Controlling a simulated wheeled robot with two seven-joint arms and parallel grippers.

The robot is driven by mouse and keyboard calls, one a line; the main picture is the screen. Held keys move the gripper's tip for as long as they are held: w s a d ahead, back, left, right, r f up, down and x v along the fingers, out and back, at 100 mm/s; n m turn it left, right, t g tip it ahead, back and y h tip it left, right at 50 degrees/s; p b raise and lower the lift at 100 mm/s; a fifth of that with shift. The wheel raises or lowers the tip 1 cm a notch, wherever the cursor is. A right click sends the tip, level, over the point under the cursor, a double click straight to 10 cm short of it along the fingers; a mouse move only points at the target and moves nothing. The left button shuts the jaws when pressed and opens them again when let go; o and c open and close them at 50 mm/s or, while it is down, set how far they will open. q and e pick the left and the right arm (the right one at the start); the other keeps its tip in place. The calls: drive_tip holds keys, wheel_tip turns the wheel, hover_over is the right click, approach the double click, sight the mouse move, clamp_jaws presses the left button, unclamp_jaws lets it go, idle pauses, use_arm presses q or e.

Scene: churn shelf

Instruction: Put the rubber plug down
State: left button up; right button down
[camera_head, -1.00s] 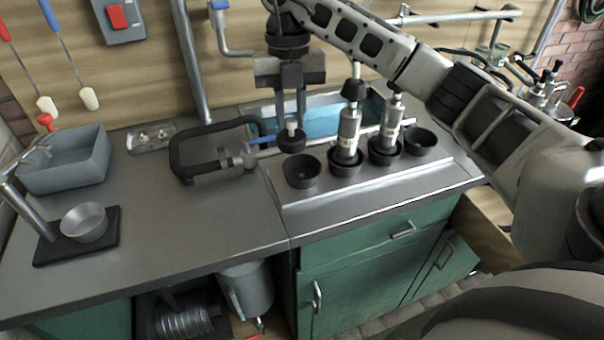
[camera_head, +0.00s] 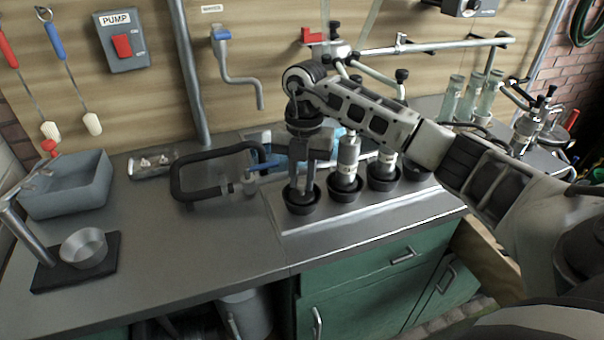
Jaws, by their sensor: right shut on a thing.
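My right gripper (camera_head: 301,186) points down into the leftmost black cup (camera_head: 303,208) of the row on the steel tray. It is shut on the dark rubber plug, which sits low between the fingertips at the cup's mouth. The cup rim and the fingers hide most of the plug, so I cannot tell whether it touches the cup's bottom. My left gripper is not in view.
Two metal teat cups stand in the middle black cups, one (camera_head: 347,160) close right of my gripper. A grey basin (camera_head: 68,187) and a metal bowl (camera_head: 84,248) stand further left. The counter front (camera_head: 215,250) is clear.

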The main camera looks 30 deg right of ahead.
drive_tip(key=c, duration=1.3)
unclamp_jaws()
drive_tip(key=shift+f, duration=0.15)
drive_tip(key=shift+r, duration=0.25)
drive_tip(key=shift+w+r, duration=0.1)
drive_tip(key=shift+r, duration=0.25)
drive_tip(key=r, duration=0.7)
drive_tip(key=d+r, duration=0.1)
drive_tip(key=r, duration=0.3)
drive_tip(key=shift+w, duration=0.4)
